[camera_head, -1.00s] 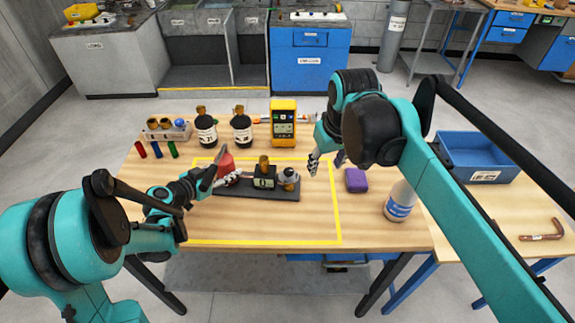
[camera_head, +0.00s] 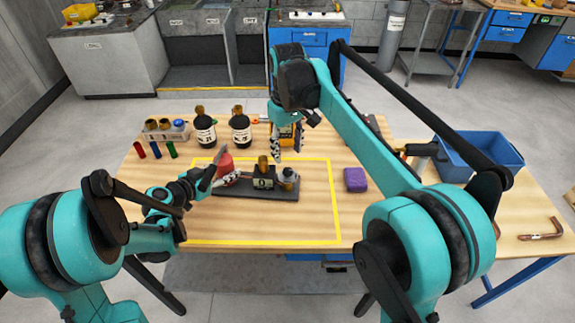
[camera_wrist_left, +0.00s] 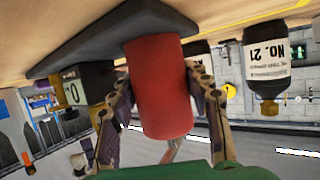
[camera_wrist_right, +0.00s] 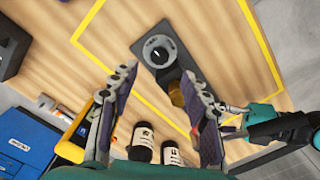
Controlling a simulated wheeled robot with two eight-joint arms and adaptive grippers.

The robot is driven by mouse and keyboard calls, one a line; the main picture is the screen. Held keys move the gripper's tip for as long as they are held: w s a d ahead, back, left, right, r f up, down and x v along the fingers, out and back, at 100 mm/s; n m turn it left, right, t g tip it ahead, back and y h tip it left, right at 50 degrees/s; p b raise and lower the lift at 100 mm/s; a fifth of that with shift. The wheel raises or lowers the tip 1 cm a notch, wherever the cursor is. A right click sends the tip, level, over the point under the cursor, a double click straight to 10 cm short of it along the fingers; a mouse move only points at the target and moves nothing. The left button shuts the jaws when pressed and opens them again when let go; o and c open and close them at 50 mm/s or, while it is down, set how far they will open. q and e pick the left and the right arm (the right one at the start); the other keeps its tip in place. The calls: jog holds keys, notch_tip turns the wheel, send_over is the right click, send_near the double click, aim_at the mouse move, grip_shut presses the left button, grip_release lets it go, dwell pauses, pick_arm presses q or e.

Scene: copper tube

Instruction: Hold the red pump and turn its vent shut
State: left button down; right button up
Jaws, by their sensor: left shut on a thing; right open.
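The red pump (camera_head: 224,164) stands at the left end of a dark base plate (camera_head: 232,189) on the table. My left gripper (camera_head: 222,177) is shut on it; in the left wrist view the fingers clasp the red body (camera_wrist_left: 158,85) from both sides. A dark block with a brass top (camera_head: 263,178) and a grey round knob (camera_head: 288,176) sit further right on the plate. My right gripper (camera_head: 289,142) is open and empty above and behind the plate. In the right wrist view the grey knob (camera_wrist_right: 158,50) lies beyond its parted fingers (camera_wrist_right: 165,105).
Two dark bottles (camera_head: 205,130) stand at the back left. A yellow meter (camera_head: 291,130) is partly hidden behind my right gripper. A purple block (camera_head: 355,180) lies right of the plate, and a blue bin (camera_head: 480,155) stands further right. The table front is clear.

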aim_at(288, 170)
notch_tip(288, 170, down, 7)
jog(key=shift+r, duration=0.15)
jog(key=shift+c, duration=0.4)
grip_shut()
